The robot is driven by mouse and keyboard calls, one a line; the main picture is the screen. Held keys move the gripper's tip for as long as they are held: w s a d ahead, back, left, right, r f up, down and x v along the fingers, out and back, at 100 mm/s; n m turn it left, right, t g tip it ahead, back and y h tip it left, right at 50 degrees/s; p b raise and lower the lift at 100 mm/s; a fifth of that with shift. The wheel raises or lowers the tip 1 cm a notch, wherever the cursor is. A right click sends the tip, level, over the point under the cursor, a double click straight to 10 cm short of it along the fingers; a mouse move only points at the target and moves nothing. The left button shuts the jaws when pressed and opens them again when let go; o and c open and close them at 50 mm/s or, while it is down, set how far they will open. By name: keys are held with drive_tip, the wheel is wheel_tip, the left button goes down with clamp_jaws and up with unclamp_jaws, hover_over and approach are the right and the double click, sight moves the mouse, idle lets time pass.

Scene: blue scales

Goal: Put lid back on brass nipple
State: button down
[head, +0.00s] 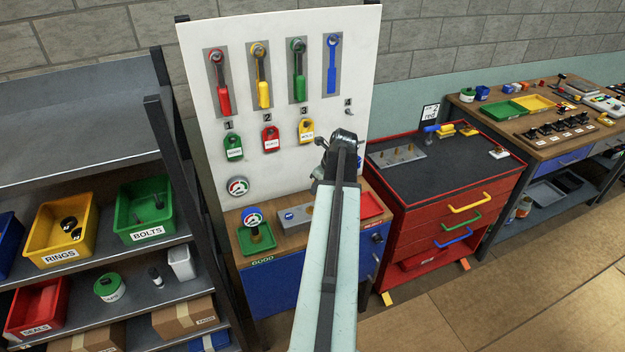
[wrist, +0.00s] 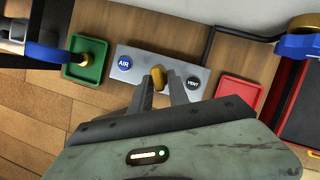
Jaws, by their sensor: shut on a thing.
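In the wrist view my gripper (wrist: 163,84) is shut on a small brass-coloured piece (wrist: 158,75) between its fingertips. I cannot tell whether this piece is the lid, the brass nipple, or one on the other. It appears over the grey block (wrist: 122,73), between the AIR button (wrist: 125,63) and the VENT button (wrist: 193,83). Whether it touches the block is unclear. In the head view my gripper (head: 342,140) is at the far end of my arm, which hides part of the grey block (head: 295,217) and the fingertips.
Behind is a white tool board (head: 275,100). A red drawer cabinet (head: 415,225) stands right, and a shelf with bins (head: 147,210) left.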

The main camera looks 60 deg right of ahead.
drive_tip(key=b+x, duration=0.4)
drive_tip(key=a+b+x, duration=0.1)
drive_tip(key=b+x, duration=0.1)
drive_tip(key=shift+s+a+f, duration=0.1)
drive_tip(key=shift+s+f, duration=0.2)
drive_tip(key=shift+s, duration=0.05)
drive_tip(key=shift+f+b, duration=0.15)
drive_tip(key=shift+b, duration=0.25)
idle(1.6)
drive_tip(key=c, duration=1.2)
unclamp_jaws()
drive_tip(key=shift+o, duration=0.7)
drive_tip(key=o, duration=0.4)
